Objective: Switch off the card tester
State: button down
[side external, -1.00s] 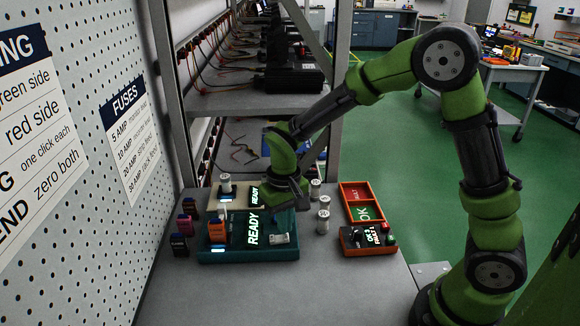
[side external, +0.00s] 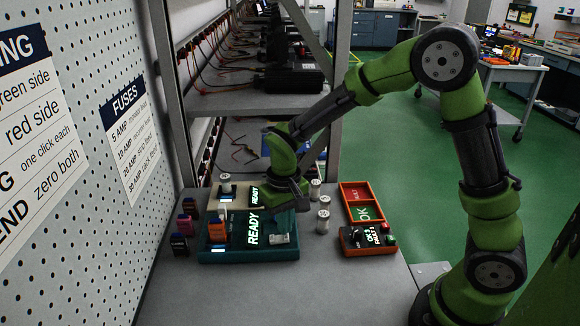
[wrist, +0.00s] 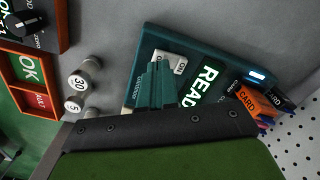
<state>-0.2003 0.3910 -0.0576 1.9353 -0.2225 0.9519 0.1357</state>
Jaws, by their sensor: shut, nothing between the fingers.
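The teal card tester (side external: 285,253) sits on the bench with a lit READY screen (side external: 252,229) and an orange card (side external: 217,231) upright in its left end. A small white switch block (side external: 280,239) is on its right part. In the wrist view the teal tester (wrist: 215,45), its READY screen (wrist: 203,86) and the orange card (wrist: 257,104) show, with the white switch block (wrist: 179,64) partly hidden behind my fingers. My gripper (wrist: 156,66) is shut and empty, its tips over the switch block. I cannot tell whether they touch it.
A beige tester (side external: 239,200) with its own lit READY screen stands just behind. White fuses (side external: 323,227) stand to the right, near the OK and FAULT trays (side external: 366,213) and an orange-edged counter box (side external: 366,238). Several cards (side external: 180,244) stand at left. The front bench is clear.

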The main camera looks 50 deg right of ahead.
jog(key=shift+f, duration=0.85)
dwell(0.3)
jog(key=shift+r, duration=3.5)
jog(key=s+d+r+m+t+y, duration=0.1)
jog(key=s+d+r+t+y, duration=0.1)
jog(key=s+r+t, duration=0.5)
jog(key=s+r, duration=0.5)
jog(key=s, duration=0.2)
jog(key=shift+s+d, duration=0.3)
jog(key=shift+s, duration=0.1)
jog(key=c, duration=1.8)
grip_release()
jog(key=shift+r, duration=0.1)
